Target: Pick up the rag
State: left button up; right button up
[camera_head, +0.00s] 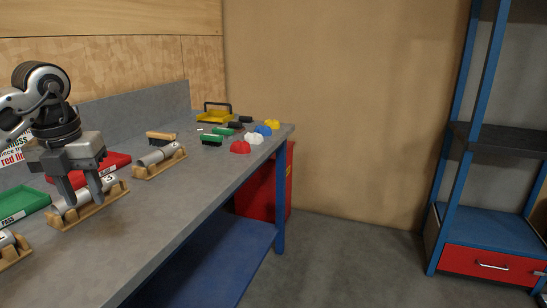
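Several small crumpled cloth-like lumps lie at the far right end of the grey workbench (185,200): a red one (240,147), a white one (254,138), a blue one (264,130) and a yellow one (272,124). I cannot tell which of them is the rag. My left gripper (84,203) is at the left, far from the lumps, pointing down over a metal cylinder in a wooden cradle (92,208). Its two fingers are apart, with nothing visibly held; whether they touch the cylinder is unclear. My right gripper is not in view.
Another cylinder (152,157) rests in a cradle farther along. A green tray (20,201) and a red tray (116,160) lie behind. Floor (345,265) is clear before a blue shelf (485,228).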

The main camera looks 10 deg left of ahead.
aim_at(275, 124)
jog(key=i, duration=3.05)
jog(key=z, duration=0.65)
